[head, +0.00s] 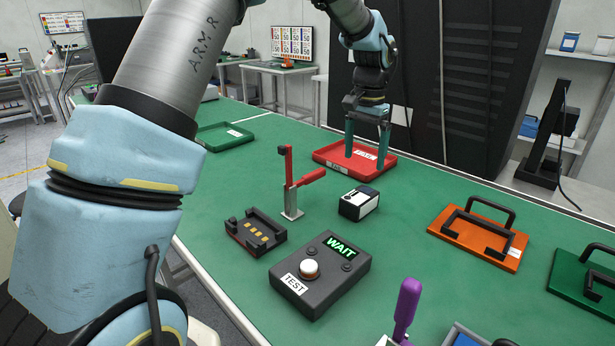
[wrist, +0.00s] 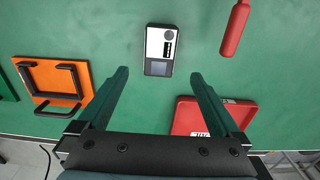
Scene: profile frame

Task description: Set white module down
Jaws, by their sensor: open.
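The white module (head: 358,203), a small box with a white face and black sides, lies on the green table right of the red-handled clamp. In the wrist view the module (wrist: 159,50) lies ahead of the fingertips, with a dark screen, a round dark spot and a barred label on its face. My gripper (head: 367,152) is over the red tray in the head view, its two fingers spread with nothing between them. In the wrist view my gripper (wrist: 158,73) is open, its fingertips apart on either side of the module's lower end and not touching it.
The red tray (head: 327,157) stands behind the module. The red-handled clamp (head: 292,190), a dark cradle (head: 256,232) and a test box (head: 320,277) reading WAIT are nearby. An orange plate with black handles (head: 479,238) lies right. Green table (head: 410,215) is bare between module and plate.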

